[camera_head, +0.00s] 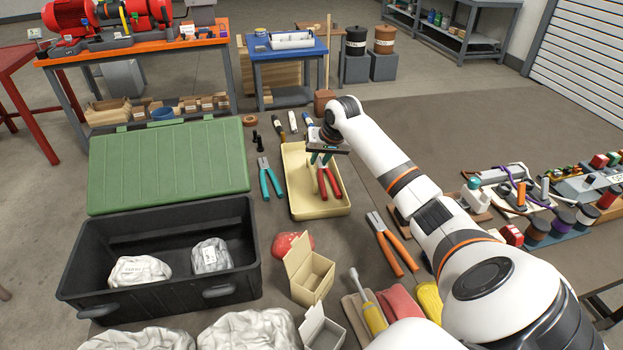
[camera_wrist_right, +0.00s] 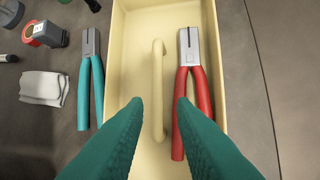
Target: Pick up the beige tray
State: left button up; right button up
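The beige tray (camera_head: 320,210) lies in the middle of the head view, a long shallow box. In the right wrist view the tray (camera_wrist_right: 137,22) has a raised beige bar handle (camera_wrist_right: 157,75) along its middle. Red-handled pliers (camera_head: 328,182) lie inside it on the right, and also show in the right wrist view (camera_wrist_right: 191,85). My right gripper (camera_head: 320,160) is over the tray, teal fingers pointing down. In the right wrist view the gripper (camera_wrist_right: 160,102) is open, one finger on each side of the handle; contact cannot be told. My left gripper is not in view.
Teal-handled pliers (camera_head: 269,178) lie just left of the tray. Orange-handled pliers (camera_head: 390,243) lie to the right. A black case (camera_head: 160,295) with an open green lid (camera_head: 168,165) stands left. A small open carton (camera_head: 310,278) is in front. Bare surface shows beyond my right arm.

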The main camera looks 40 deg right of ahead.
aim_at(312, 169)
jog(key=x, duration=0.8)
jog(key=shift+w, duration=0.2)
jog(key=shift+r, duration=0.15)
grip_shut()
